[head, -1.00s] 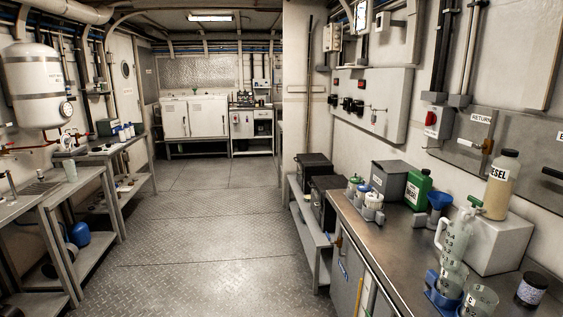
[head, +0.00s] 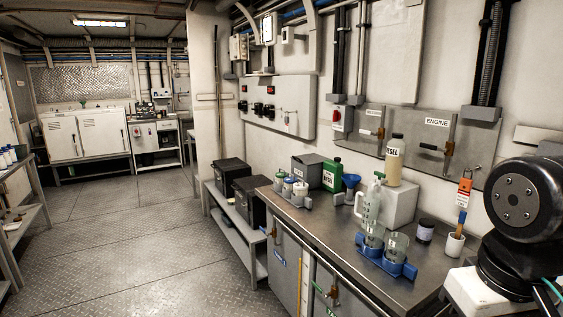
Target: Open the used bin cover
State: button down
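No cover that I can read as the used bin's shows clearly, and I cannot tell which container it is. Two black lidded boxes, a far one (head: 229,172) and a near one (head: 249,197), stand on a low grey shelf left of the workbench; both look closed. A grey box (head: 307,168) sits on the back of the workbench (head: 322,224). The bench's front has a door with a blue label (head: 280,257) and another with a green label (head: 325,291), both too small to read. My gripper is not in view; only a black part of my arm shows at the right.
The bench holds a green bottle (head: 332,175), a blue funnel (head: 350,183), a pump jug (head: 370,205), beakers in a blue holder (head: 388,261), a dark jar (head: 426,231) and a diesel bottle (head: 394,158) on a white block. The metal floor (head: 130,230) at left is clear.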

aim_at(312, 158)
jog(key=u, duration=0.75)
jog(key=i, duration=1.35)
jog(key=u, duration=0.75)
jog(key=i, duration=1.7)
jog(key=z, duration=0.9)
jog(key=i, duration=0.95)
jog(key=z, duration=1.2)
jog(key=i, duration=0.45)
jog(key=z, duration=0.4)
